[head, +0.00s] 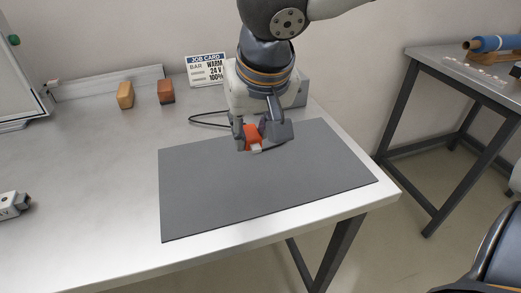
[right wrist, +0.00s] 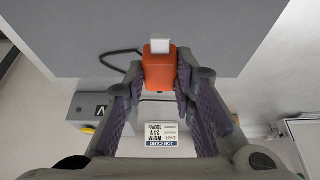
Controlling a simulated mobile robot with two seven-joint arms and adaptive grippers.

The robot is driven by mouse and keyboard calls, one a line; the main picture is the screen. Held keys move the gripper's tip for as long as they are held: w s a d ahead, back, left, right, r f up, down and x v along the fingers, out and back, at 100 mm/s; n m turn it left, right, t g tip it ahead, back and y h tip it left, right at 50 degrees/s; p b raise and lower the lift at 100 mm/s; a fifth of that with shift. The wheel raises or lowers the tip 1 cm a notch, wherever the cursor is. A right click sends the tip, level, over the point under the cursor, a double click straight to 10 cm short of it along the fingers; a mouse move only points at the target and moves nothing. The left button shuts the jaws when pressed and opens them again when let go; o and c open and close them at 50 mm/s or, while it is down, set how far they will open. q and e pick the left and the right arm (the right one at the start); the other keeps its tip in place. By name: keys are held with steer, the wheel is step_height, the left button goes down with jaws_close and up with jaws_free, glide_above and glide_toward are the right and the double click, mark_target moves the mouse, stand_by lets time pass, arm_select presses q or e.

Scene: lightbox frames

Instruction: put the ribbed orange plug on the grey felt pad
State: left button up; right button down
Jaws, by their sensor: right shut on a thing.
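The ribbed orange plug (head: 251,132) is held between the fingertips of my right gripper (head: 257,138) in the head view. In the right wrist view the plug (right wrist: 159,73) shows its orange body with a pale tip pointing away from the gripper (right wrist: 162,82). The ribs are too small to make out. My left gripper is not in view.
A grey-white box (head: 240,95) with a black cable stands behind the pad, partly hidden by my arm. The table (head: 90,180) left of the pad is mostly clear.

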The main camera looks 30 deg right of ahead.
glide_above(259, 159)
steer(key=s, duration=0.2)
steer(key=f, duration=0.5)
steer(key=shift+a+f, duration=0.35)
steer(key=shift+f, duration=0.05)
steer(key=f, duration=0.3)
steer(key=shift+w+d+f, duration=0.15)
steer(key=shift+w+f, duration=0.05)
